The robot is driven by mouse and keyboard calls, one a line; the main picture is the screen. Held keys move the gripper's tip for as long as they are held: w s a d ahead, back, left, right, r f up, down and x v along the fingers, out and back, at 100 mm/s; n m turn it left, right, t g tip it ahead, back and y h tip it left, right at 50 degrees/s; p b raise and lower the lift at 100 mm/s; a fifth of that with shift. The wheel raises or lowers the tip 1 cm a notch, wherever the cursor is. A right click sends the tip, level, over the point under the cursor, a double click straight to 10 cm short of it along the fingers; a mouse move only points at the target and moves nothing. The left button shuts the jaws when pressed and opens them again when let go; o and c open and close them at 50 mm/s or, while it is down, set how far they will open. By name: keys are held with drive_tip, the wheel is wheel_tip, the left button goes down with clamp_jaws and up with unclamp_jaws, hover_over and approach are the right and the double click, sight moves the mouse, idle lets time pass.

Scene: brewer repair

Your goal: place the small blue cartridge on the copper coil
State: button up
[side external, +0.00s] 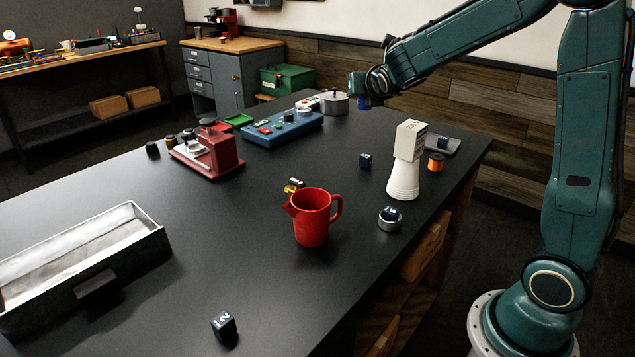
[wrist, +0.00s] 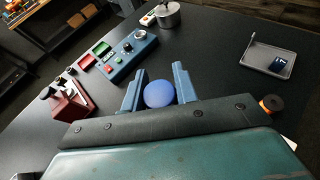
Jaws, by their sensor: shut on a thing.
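My gripper (side external: 360,92) is high over the back right part of the table in the side view. It is shut on a blue, round-ended piece, which I take to be the small blue cartridge (wrist: 159,94). In the wrist view it sits between the two blue-grey fingers; its far side is hidden. The copper coil (side external: 436,164) looks like a small orange spool with dark ends, standing near the table's right edge. It also shows at the right in the wrist view (wrist: 271,104), partly hidden by my gripper's body. The cartridge is apart from the coil.
A white cone with a box on top (side external: 403,178) stands just left of the coil. A grey tray (side external: 458,148) holding a dark blue cube lies behind it. A red jug (side external: 312,218), blue control box (side external: 284,128), metal pot (side external: 334,103) and red machine (side external: 208,152) stand further left.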

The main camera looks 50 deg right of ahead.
drive_tip(key=s+d+r+m+g+h, duration=0.25)
drive_tip(key=s+d, duration=0.25)
drive_tip(key=d, duration=0.5)
drive_tip(key=r+m+g+h, duration=0.2)
drive_tip(key=m+g, duration=0.2)
hover_over(436, 163)
drive_tip(key=w+d, duration=0.1)
drive_tip(key=d, duration=0.3)
drive_tip(key=shift+w+a+f+n+t+y, duration=0.1)
drive_tip(key=shift+f+n+t+y, duration=0.05)
drive_tip(key=shift+n+t+y, duration=0.15)
drive_tip(key=shift+f, duration=0.15)
wheel_tip(436, 163, down, 16)
drive_tip(key=shift+f, duration=1.85)
drive_tip(key=shift+f, duration=0.15)
